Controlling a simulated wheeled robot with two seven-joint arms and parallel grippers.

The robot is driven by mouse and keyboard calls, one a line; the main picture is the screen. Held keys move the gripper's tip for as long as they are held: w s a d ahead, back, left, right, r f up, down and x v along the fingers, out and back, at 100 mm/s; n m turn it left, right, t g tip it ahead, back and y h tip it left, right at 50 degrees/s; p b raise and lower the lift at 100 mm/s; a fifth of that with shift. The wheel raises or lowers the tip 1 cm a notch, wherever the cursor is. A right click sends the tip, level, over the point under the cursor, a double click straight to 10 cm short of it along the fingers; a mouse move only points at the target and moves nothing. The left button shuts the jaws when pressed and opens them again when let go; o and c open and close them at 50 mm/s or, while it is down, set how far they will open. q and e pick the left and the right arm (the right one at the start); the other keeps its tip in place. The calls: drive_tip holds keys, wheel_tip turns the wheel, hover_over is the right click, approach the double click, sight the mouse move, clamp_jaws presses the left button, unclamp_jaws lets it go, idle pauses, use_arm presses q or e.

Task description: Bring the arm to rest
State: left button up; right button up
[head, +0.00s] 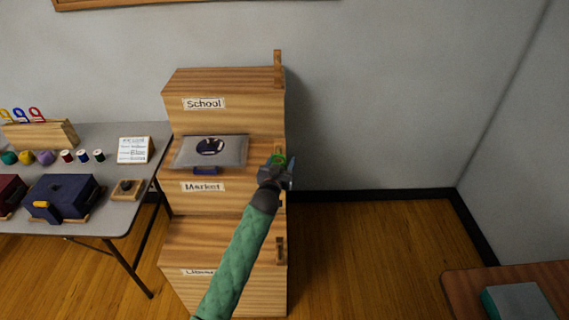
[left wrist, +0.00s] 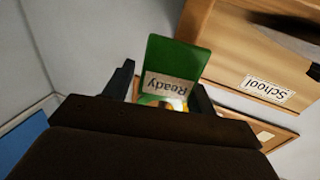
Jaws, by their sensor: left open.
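My left gripper (head: 277,172) is at the right side of the wooden cubby tier, beside the middle compartment labelled Market (head: 203,187). A green flag (head: 280,158) shows just above and behind its fingers. In the left wrist view the flag (left wrist: 176,62) is a green plate with a "Ready" label. It stands between and beyond the two spread fingers (left wrist: 162,97). The jaws are open, and I cannot tell whether either finger touches the flag. My left arm in its green sleeve covers part of the lowest tier. My right gripper is not in view.
The wooden unit has a School tier (head: 225,85) on top and a partly hidden lower label. A silver tray-like piece (head: 180,153) sits in the middle tier. A grey table (head: 120,210) with craft goods stands left. Open floor (head: 375,245) lies right, before a brown table (head: 465,290).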

use_arm(q)
drive_tip(key=b+v, duration=0.1)
drive_tip(key=v, duration=0.7)
drive_tip(key=s+a+f+g+y, duration=0.4)
drive_tip(key=s+a+f+g, duration=0.6)
drive_tip(key=f, duration=0.3)
drive_tip(key=s+a+f+g, duration=0.1)
drive_tip(key=s+f, duration=0.4)
drive_tip(key=s, duration=0.6)
drive_tip(key=s+a+f+g, duration=0.1)
drive_tip(key=s+f+g, duration=0.2)
drive_tip(key=s+f, duration=0.3)
drive_tip(key=s+a+f+n+g, duration=0.1)
drive_tip(key=s+f, duration=0.5)
drive_tip(key=s, duration=1)
drive_tip(key=shift+s+a+f+g, duration=0.15)
drive_tip(key=shift+s+a+g, duration=0.05)
drive_tip(key=shift+a+g, duration=0.4)
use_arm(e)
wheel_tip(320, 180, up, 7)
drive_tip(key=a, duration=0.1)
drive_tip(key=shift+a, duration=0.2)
